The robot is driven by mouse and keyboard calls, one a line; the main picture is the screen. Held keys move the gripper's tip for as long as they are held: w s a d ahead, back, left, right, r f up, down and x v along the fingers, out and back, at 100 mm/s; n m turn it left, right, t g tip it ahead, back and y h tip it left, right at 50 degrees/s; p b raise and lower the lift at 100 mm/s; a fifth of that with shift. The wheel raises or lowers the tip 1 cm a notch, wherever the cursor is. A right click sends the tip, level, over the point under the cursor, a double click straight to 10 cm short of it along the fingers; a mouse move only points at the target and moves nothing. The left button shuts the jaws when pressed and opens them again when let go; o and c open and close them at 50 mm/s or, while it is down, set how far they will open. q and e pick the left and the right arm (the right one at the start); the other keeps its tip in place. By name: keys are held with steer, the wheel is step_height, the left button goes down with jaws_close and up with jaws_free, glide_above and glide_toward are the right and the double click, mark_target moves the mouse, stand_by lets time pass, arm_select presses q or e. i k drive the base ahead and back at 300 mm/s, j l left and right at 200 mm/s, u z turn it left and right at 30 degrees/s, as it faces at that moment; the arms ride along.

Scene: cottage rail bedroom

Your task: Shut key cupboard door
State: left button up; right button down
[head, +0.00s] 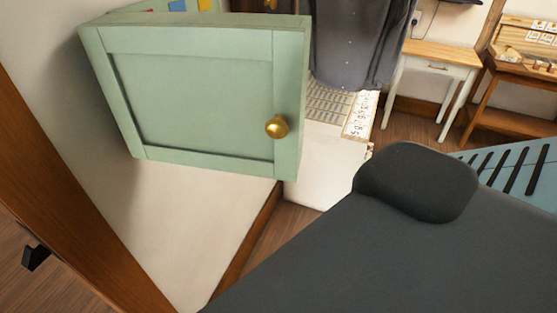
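The key cupboard's door (195,98) is a pale green framed panel in the upper left of the head view. A round brass knob (277,127) sits near its right edge. The panel's face is turned towards me and its top edge shows. Red, yellow and blue patches show just beyond that edge, so the door appears to stand open, though how far I cannot tell. The cupboard's inside is mostly hidden behind the panel. Neither of my grippers is in view, and nothing touches the door or knob.
A wooden post (75,185) runs down the left side, beside a white wall (195,220). A large dark grey shape fills the lower right. Behind are a dark hanging cloth (355,40), a white unit (320,165), a wood-topped table (440,57) and a wooden desk (525,72).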

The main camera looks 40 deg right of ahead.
mark_target(222, 92)
steer(key=k+j+z, duration=0.5)
steer(key=j, duration=0.2)
steer(key=k+j+z, duration=0.1)
steer(key=k+z, duration=0.4)
steer(key=i, duration=0.1)
